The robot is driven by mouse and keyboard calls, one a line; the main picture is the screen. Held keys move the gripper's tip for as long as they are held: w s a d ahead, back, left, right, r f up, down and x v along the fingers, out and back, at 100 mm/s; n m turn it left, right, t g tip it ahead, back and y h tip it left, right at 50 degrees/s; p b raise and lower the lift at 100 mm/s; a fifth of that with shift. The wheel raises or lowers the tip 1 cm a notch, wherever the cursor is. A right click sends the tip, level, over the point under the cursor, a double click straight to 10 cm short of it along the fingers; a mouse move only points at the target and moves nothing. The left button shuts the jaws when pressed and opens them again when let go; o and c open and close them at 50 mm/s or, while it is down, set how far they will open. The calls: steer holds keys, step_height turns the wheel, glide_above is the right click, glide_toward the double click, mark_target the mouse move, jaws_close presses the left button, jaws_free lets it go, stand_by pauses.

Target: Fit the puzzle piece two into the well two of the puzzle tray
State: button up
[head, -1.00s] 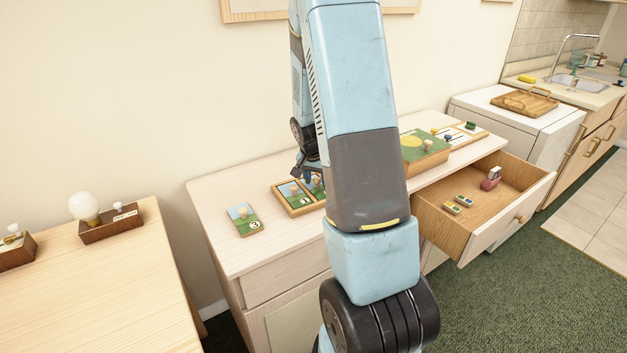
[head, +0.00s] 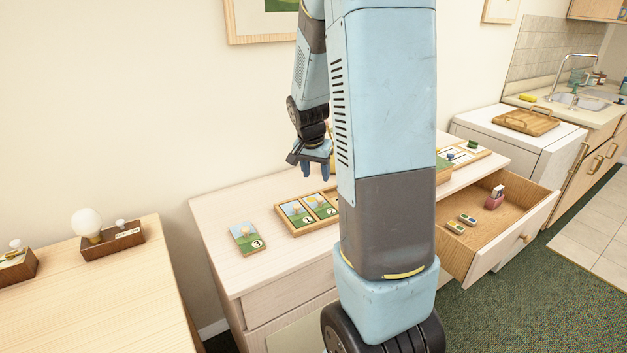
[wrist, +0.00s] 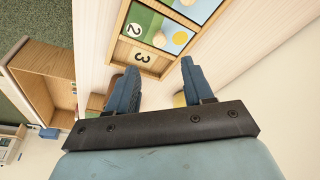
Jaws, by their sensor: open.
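The puzzle tray (head: 316,228) lies on the pale cabinet top, partly hidden by my arm. Puzzle piece two (head: 319,205) lies in its second place, right of piece one (head: 296,213). In the wrist view, piece two (wrist: 152,28) lies within the tray beside the bare well marked 3 (wrist: 142,57); whether it is fully flush is hard to tell. Piece three (head: 246,238) lies on the cabinet top left of the tray. My gripper (head: 316,172) is open and empty, raised above and behind the tray, fingers downward. Its fingers also show in the wrist view (wrist: 158,68), apart from the pieces.
An open drawer (head: 515,215) juts from the cabinet on the right, with small things inside. Another board (head: 470,155) lies at the cabinet's far right. A wooden table (head: 95,300) with a lamp bulb box (head: 112,240) stands at the left.

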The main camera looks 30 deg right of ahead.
steer(key=s+a+r+n+t+y, duration=0.1)
steer(key=s+a+r+n, duration=0.1)
steer(key=s+a+r, duration=0.3)
steer(key=s+a+r+n+t, duration=0.1)
steer(key=s+a+r+n, duration=0.2)
steer(key=r, duration=0.4)
steer(key=s+a+r+n, duration=0.2)
steer(key=s+a+r, duration=0.1)
steer(key=s, duration=0.4)
steer(key=s+a+r+n+t+y, duration=0.1)
steer(key=s+a+r+n, duration=0.2)
steer(key=s+a, duration=0.3)
steer(key=shift+s+r+t+y, duration=0.3)
steer(key=shift+s+r, duration=0.05)
steer(key=shift+s, duration=0.9)
